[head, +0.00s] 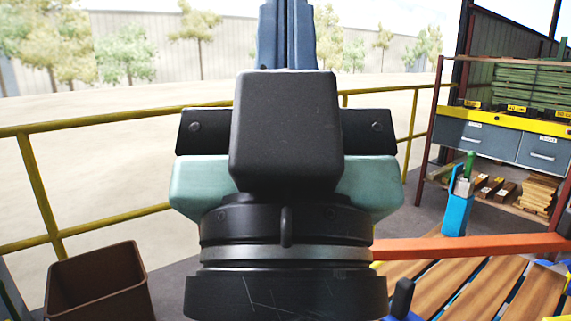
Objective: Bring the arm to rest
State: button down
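My gripper (286,35) fills the middle of the head view, close to the camera. Its dark wrist and black and pale green body are below, and its blue-grey fingers point up to the top edge. The fingers are seen partly behind the black housing, with their tips at or beyond the frame's edge. My arm hides the middle of the scene. No autoclave can be made out.
A yellow railing (100,229) runs behind my arm. A brown bin (98,283) stands at lower left. At right are a slatted wooden table (490,290) with an orange bar (470,247), a blue holder (457,213) with a green-handled tool, and a shelf rack (490,113).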

notch_tip(320, 180, up, 27)
jog(key=p, duration=2.4)
